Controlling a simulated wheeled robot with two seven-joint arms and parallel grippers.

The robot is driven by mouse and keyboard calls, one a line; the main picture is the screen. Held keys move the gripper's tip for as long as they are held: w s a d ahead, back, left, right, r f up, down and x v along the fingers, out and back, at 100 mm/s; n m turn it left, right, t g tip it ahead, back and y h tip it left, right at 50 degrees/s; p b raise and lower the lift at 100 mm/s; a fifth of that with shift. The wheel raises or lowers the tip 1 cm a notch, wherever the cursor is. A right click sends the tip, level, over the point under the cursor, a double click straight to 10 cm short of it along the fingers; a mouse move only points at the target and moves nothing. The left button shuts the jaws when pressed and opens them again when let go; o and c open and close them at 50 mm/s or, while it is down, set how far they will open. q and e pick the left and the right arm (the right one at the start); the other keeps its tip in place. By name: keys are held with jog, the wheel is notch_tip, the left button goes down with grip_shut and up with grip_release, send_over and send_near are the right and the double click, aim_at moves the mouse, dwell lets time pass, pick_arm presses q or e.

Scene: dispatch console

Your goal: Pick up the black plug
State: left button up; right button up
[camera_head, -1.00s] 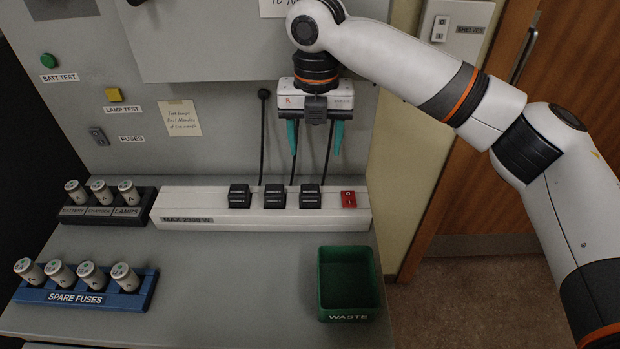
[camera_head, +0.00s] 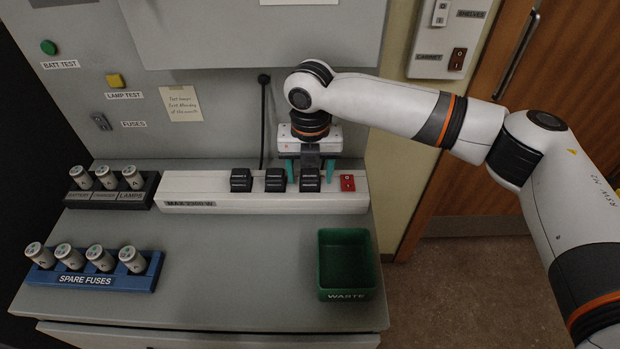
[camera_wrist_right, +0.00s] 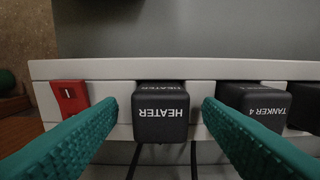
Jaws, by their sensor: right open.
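Three black plugs sit in a row in the white power strip (camera_head: 225,207). The plug nearest the red switch (camera_head: 310,181) reads HEATER in the right wrist view (camera_wrist_right: 160,117). The middle plug (camera_head: 276,181) reads TANKER 4 there (camera_wrist_right: 252,103); the left plug (camera_head: 241,181) is cut off at that view's edge. My right gripper (camera_head: 311,176) points down at the strip, its teal fingers open. In the right wrist view the fingertips (camera_wrist_right: 160,105) lie either side of the HEATER plug, with gaps showing on both sides. My left gripper is not in view.
A red switch (camera_head: 348,183) sits at the strip's right end, close to the gripper. A green waste bin (camera_head: 347,293) stands in front. Fuse holders, including the blue spare-fuse rack (camera_head: 92,281), are at left. A cord (camera_head: 263,120) hangs behind the strip. The middle desk is clear.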

jog(key=shift+f, duration=0.45)
jog(key=shift+c, duration=0.3)
jog(key=c, duration=1)
jog(key=shift+r, duration=0.15)
